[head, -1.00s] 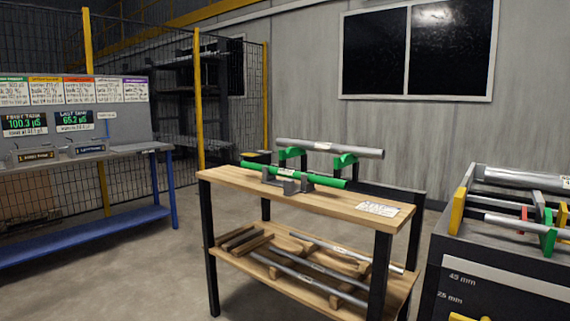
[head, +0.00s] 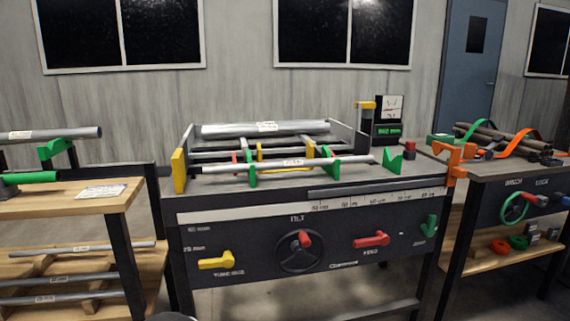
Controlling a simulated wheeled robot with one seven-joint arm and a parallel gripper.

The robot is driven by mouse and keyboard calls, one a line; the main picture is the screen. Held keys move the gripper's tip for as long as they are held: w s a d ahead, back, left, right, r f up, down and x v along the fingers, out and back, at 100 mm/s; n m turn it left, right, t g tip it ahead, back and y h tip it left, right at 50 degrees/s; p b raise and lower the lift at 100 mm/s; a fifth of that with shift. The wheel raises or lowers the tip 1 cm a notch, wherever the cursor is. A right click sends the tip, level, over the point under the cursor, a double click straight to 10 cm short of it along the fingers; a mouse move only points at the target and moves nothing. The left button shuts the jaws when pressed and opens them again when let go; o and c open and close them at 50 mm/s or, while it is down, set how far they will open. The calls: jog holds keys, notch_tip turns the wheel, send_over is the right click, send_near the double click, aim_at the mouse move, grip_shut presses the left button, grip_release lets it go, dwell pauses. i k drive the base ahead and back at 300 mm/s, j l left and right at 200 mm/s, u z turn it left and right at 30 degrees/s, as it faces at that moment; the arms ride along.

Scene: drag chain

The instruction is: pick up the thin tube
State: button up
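A thin grey tube (head: 285,165) with a white label lies across green V-shaped supports at the front of the dark bench machine, in the middle of the head view. A thicker grey tube (head: 265,129) with a label lies behind it, between the machine's side plates. More slim labelled tubes, such as the upper one (head: 95,247), lie on the lower shelf of the wooden table at left. A thick grey tube (head: 50,134) and a green tube (head: 28,178) lie above that table's top. My gripper is not in view.
The machine's front (head: 335,254) carries a yellow lever (head: 216,262), red levers and a handwheel. A spare green V support (head: 392,162) and an orange clamp (head: 455,160) stand at its right end. A second bench at right holds strapped tubes (head: 502,138).

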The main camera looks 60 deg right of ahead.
aim_at(267, 166)
jog(key=z, duration=1.7)
